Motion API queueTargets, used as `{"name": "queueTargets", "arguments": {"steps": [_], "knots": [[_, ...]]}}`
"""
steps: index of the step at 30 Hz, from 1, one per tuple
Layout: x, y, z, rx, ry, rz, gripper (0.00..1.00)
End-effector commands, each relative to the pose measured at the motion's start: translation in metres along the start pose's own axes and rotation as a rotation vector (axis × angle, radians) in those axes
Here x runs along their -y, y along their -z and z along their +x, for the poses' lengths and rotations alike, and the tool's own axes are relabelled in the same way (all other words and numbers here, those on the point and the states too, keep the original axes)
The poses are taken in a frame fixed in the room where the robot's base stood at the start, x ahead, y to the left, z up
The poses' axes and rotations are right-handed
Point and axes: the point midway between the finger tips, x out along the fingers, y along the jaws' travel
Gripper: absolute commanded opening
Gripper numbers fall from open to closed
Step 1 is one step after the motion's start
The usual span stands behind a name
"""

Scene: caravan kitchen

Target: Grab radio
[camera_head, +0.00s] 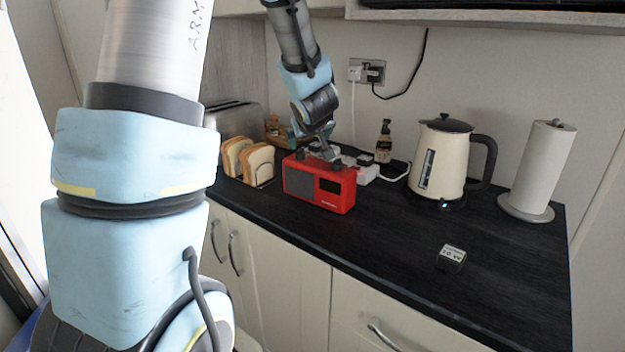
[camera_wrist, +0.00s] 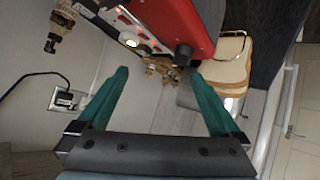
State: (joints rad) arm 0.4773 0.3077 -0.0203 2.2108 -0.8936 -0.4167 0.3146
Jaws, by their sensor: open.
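The red radio (camera_head: 322,184) stands upright on the dark counter, its dark speaker grille and small display facing the front. My gripper (camera_head: 325,153) is above and just behind the top of the radio in the head view. In the wrist view the radio (camera_wrist: 188,22) is at the top centre, beyond the fingertips. My gripper (camera_wrist: 158,78) shows there with its two green fingers spread wide and nothing between them. Whether a finger touches the radio's top cannot be told.
Bread slices (camera_head: 250,160) stand left of the radio, near a toaster (camera_head: 231,114). A brown bottle (camera_head: 384,143) and a cream kettle (camera_head: 440,163) are to its right. A paper roll (camera_head: 541,168) stands far right. A small dark block (camera_head: 451,257) lies on the otherwise clear front-right counter (camera_head: 400,240).

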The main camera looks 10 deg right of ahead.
Motion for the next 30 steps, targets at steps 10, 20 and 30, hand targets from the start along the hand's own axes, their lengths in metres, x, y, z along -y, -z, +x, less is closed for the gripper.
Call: {"name": "queueTargets", "arguments": {"steps": [10, 20, 30], "knots": [[-0.062, -0.011, 0.011, -0.253, 0.294, -0.141, 1.0], [-0.074, -0.082, -0.032, -0.284, 0.663, -0.163, 1.0], [-0.048, -0.078, -0.009, -0.281, 0.698, -0.162, 1.0]]}}
